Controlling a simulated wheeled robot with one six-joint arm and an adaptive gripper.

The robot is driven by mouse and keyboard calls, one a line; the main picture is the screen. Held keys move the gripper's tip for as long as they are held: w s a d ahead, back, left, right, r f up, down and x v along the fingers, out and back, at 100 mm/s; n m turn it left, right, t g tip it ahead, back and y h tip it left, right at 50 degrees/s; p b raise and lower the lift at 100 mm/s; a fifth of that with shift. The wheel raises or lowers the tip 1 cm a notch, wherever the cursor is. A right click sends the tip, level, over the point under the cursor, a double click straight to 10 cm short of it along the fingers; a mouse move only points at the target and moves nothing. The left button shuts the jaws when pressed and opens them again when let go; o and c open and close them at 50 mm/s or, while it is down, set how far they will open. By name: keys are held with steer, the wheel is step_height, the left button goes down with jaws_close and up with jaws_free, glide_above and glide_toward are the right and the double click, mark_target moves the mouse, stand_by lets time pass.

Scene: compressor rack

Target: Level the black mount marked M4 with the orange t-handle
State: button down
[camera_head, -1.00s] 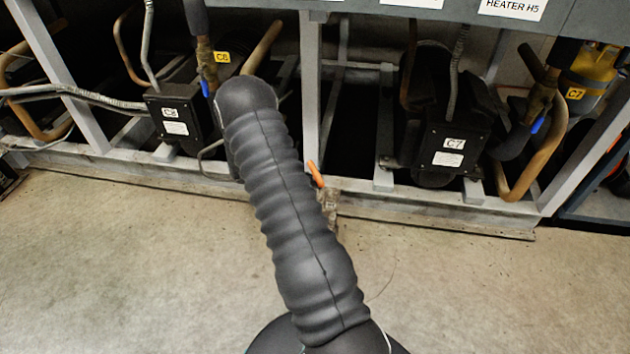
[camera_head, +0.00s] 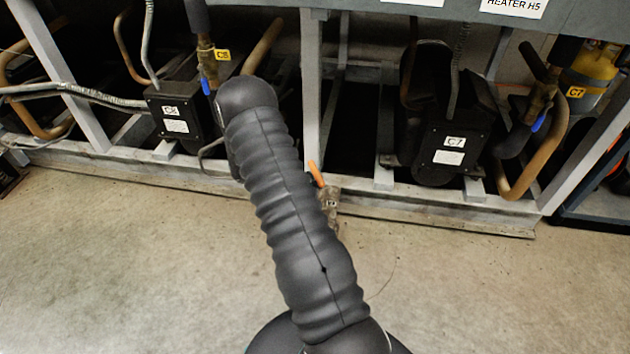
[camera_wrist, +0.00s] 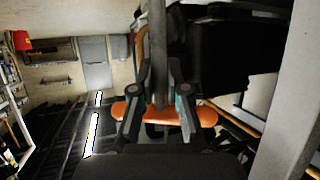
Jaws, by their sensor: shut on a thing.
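In the wrist view my gripper (camera_wrist: 160,112) is shut on the orange t-handle (camera_wrist: 204,116). Its crossbar lies across the jaws, with orange ends showing on both sides. A grey shaft runs up the picture from between the fingers. In the head view an orange end of the t-handle (camera_head: 315,173) shows beside my arm, near the lower rail of the rack. My arm hides most of the gripper there. I cannot make out the black mount marked M4 in either view, nor whether the t-handle's tip touches anything.
A black box marked C7 (camera_head: 452,150) sits in the rack at right, another black box (camera_head: 177,115) at left. A grey upright (camera_head: 312,90) stands just behind my arm. Pipes and blue-handled valves hang nearby. The concrete floor (camera_head: 120,260) in front is clear.

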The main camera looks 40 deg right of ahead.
steer(key=shift+f+b, duration=0.45)
steer(key=shift+f, duration=0.5)
stand_by(1.1)
steer(key=shift+s+r+n+t+p, duration=0.1)
steer(key=shift+n+t+p, duration=0.4)
steer(key=shift+n+t, duration=0.2)
steer(key=shift+n+t+h, duration=0.5)
steer(key=shift+t, duration=0.1)
stand_by(0.4)
steer(key=shift+n+t, duration=0.6)
steer(key=shift+t, duration=0.1)
steer(key=shift+n+t+h, duration=0.3)
steer(key=shift+n+t, duration=0.4)
